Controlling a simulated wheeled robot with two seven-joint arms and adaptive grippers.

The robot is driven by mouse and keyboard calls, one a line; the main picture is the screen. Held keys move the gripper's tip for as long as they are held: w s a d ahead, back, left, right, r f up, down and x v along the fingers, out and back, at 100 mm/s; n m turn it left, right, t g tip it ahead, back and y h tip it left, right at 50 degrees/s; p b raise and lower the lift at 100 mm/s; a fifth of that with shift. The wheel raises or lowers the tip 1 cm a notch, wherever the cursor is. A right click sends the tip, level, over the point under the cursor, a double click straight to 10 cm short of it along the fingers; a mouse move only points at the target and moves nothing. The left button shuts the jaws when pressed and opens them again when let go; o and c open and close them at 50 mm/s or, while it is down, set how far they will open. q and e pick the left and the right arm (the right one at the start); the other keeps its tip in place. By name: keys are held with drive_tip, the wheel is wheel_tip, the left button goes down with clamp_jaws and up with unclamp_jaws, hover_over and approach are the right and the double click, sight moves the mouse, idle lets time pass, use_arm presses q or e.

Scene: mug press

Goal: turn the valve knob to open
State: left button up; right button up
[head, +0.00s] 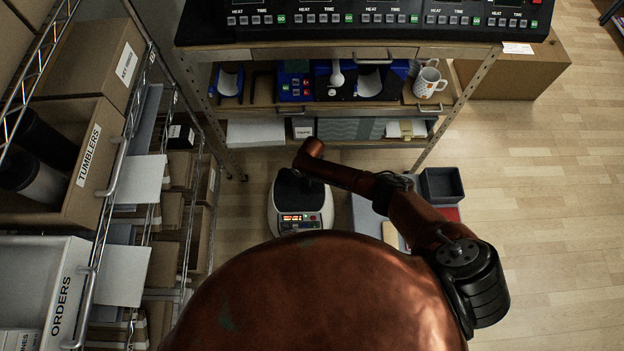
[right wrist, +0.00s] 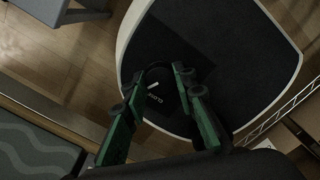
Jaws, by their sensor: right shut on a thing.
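The valve knob (right wrist: 153,86) is a dark round knob with a white pointer line, in the right wrist view. It sits on the black top of a white-rimmed unit (right wrist: 128,36), with small white lettering beside it. My right gripper (right wrist: 156,78) has its green fingers on either side of the knob and is shut on it. In the head view the same unit (head: 301,223) seems to be the white one on the floor with a lit red display. My right arm reaches over it and the knob cannot be made out there. My left gripper is out of view.
A wire rack with boxes, one a tumblers box (head: 82,165), stands at left. A bench with a heat-and-time panel (head: 380,18) and a shelf with mugs (head: 428,82) stands behind. A grey bin (head: 441,185) lies right of the unit.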

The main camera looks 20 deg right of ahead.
idle(0.4)
drive_tip(key=o, duration=1.2)
drive_tip(key=shift+c, duration=0.2)
drive_tip(key=shift+r, duration=0.1)
wheel_tip(320, 180, up, 12)
